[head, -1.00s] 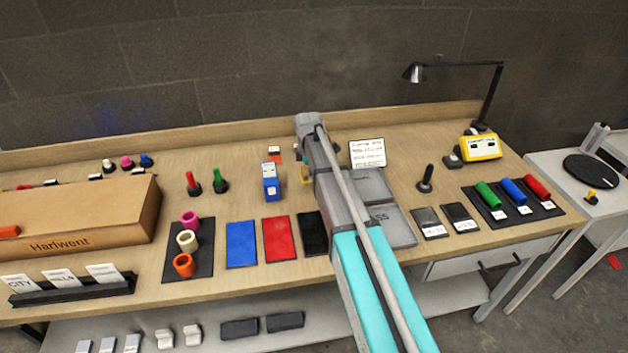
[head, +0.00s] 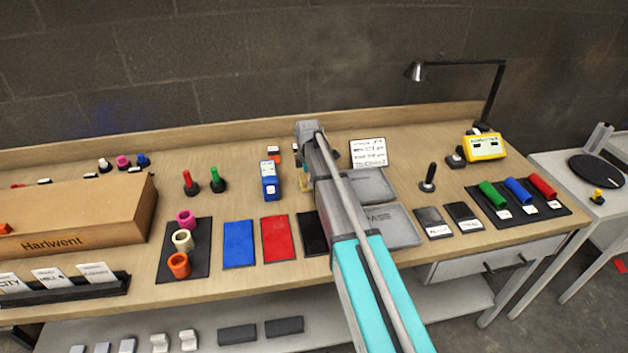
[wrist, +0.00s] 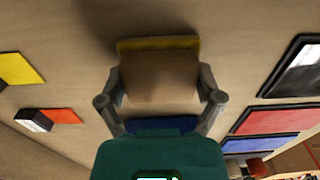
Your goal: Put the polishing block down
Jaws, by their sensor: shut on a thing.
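My gripper (wrist: 160,88) is shut on a block (wrist: 158,76), which I take to be the polishing block. In the wrist view it has a tan face, a yellow strip along its far edge and dark blue at its near edge. The tan worktop lies beyond it, and I cannot tell how large the gap is. In the head view my arm hides most of the gripper. A small yellowish piece (head: 306,193) shows beside the arm's end; I cannot tell whether it belongs to the block.
The blue pad (head: 239,244), red pad (head: 277,239) and black pad (head: 313,232) lie toward the front. A blue-and-white device (head: 270,187) stands left of my arm. Grey trays (head: 405,237) lie right of it. A sign (head: 369,153) stands behind.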

